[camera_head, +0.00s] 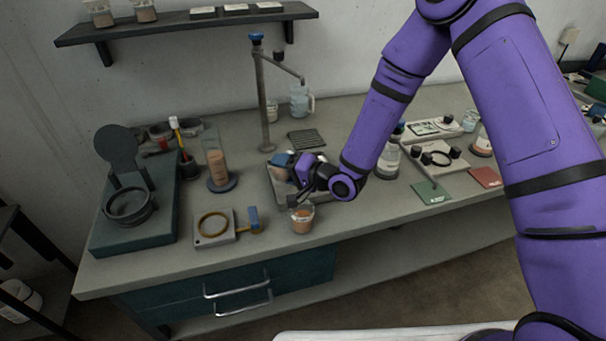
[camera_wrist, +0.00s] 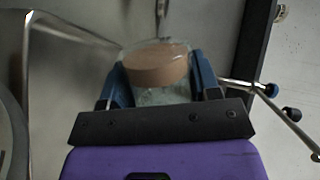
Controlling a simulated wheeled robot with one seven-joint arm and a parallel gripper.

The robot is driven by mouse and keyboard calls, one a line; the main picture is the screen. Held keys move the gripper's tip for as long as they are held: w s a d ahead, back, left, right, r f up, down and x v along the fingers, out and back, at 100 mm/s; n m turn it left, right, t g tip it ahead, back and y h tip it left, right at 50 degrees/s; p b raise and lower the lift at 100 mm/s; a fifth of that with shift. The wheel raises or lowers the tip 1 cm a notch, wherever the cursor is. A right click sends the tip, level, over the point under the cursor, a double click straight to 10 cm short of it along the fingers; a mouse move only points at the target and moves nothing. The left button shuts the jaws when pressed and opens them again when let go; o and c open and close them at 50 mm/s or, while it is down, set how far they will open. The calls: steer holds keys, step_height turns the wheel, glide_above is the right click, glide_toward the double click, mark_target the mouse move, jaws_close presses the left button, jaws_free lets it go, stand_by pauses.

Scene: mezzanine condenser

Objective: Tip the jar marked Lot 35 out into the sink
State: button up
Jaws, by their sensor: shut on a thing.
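My gripper (camera_head: 287,163) is shut on a clear jar (camera_wrist: 160,95) with brown contents, between its two blue fingers in the wrist view. In the head view this held jar (camera_head: 280,174) is partly hidden by my gripper and is over the small metal sink (camera_head: 281,193). The jar looks tilted, but its exact angle is unclear. No Lot 35 marking can be read. The sink's metal wall also shows at the left of the wrist view (camera_wrist: 72,24). Another clear jar with brown contents (camera_head: 302,218) stands upright on the bench in front of the sink.
A tall tap (camera_head: 263,100) with a blue knob rises behind the sink. A ribbed drain mat (camera_head: 307,138) lies behind it. A tall brown-filled cylinder (camera_head: 217,165) and a ring plate (camera_head: 213,226) are to the left. Green (camera_head: 429,193) and red (camera_head: 486,178) mats lie right.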

steer(key=shift+w+d+f+m+y, duration=0.25)
steer(key=shift+w+d+m+y, duration=0.1)
steer(key=shift+m, duration=0.15)
stand_by(0.6)
steer(key=shift+w+f+m, duration=0.1)
steer(key=shift+f+m, duration=0.2)
steer(key=shift+m, duration=0.3)
stand_by(0.8)
steer(key=n, duration=0.1)
steer(key=s+a+r+n+h, duration=0.1)
steer(key=shift+s+r+n, duration=0.15)
steer(key=shift+r+n, duration=0.15)
steer(key=shift+n, duration=0.1)
